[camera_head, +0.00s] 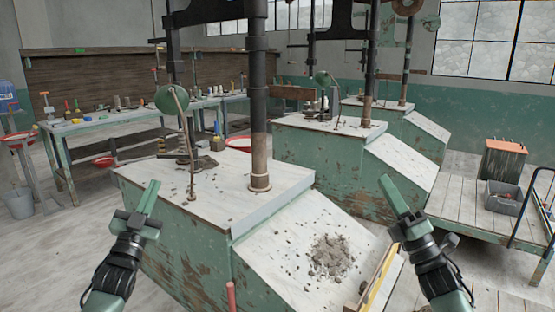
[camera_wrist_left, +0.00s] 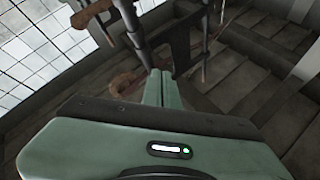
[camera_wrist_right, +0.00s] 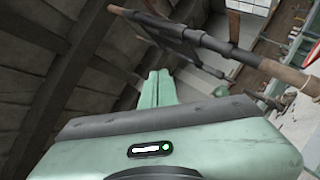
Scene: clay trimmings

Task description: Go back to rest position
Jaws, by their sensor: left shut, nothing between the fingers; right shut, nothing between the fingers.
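My left gripper (camera_head: 150,194) is raised at the left of the head view, in front of the green machine bench, with its fingers together and empty. Its shut fingers also show in the left wrist view (camera_wrist_left: 162,88). My right gripper (camera_head: 388,188) is raised at the right, pointing up and to the left, also shut and empty. Its fingers lie side by side in the right wrist view (camera_wrist_right: 157,88). A pile of grey clay trimmings (camera_head: 330,256) lies on the sloped front board (camera_head: 285,240) of the nearest bench, between the two grippers. Neither gripper touches anything.
The nearest bench (camera_head: 190,240) carries a thick dark post (camera_head: 258,110). Similar benches (camera_head: 320,145) stand behind it. A low wooden cart (camera_head: 460,190) at the right holds a grey bin (camera_head: 503,198). A tool table (camera_head: 100,122) is at the back left. Floor at the left (camera_head: 60,250) is clear.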

